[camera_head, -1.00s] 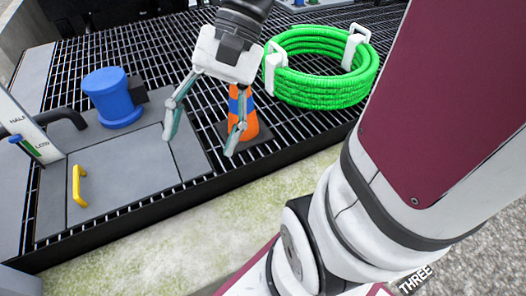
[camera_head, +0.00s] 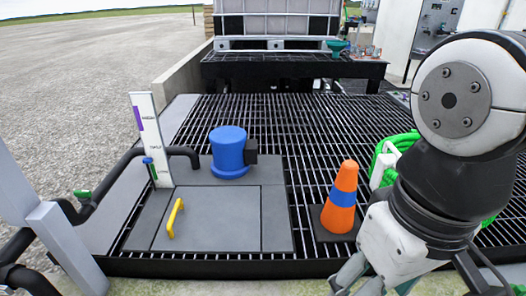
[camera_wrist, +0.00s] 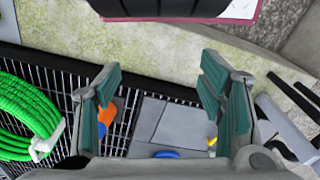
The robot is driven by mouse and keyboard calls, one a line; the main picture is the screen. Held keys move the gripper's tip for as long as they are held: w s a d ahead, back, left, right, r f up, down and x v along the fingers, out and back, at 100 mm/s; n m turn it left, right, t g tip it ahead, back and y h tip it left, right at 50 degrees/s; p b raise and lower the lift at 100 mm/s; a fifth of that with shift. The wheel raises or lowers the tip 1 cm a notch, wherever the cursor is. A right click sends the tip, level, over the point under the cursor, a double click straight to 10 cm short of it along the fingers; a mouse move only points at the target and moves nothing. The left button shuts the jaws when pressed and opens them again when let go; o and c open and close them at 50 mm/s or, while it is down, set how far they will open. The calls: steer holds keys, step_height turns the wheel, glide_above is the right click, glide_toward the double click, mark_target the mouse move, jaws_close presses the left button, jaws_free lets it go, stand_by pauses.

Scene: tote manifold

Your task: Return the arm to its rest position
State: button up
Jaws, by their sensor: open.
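My gripper (camera_head: 385,278) is at the bottom right of the head view, below my large white and black arm joints, with its fingertips cut off by the lower edge. In the wrist view my gripper (camera_wrist: 158,88) shows two teal-padded fingers spread wide apart. Nothing is held between them. The gripper points down, in front of the near edge of the grated platform in the head view. The orange cone (camera_head: 341,196) with a blue band stands just left of my arm, apart from it in the picture.
The black grated platform (camera_head: 300,130) carries a blue cylinder (camera_head: 228,152), a yellow handle (camera_head: 174,218) and an upright level gauge (camera_head: 150,140). A green hose coil (camera_wrist: 25,115) is partly hidden behind my arm in the head view. A caged white tank (camera_head: 275,22) stands behind.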

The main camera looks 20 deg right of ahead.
stand_by(0.5)
step_height(320, 180, up, 27)
steer(key=t+p, duration=0.3)
steer(key=p, duration=2.2)
steer(key=shift+d+t, duration=0.2)
steer(key=shift+t, duration=0.2)
steer(key=shift+w+f, duration=0.1)
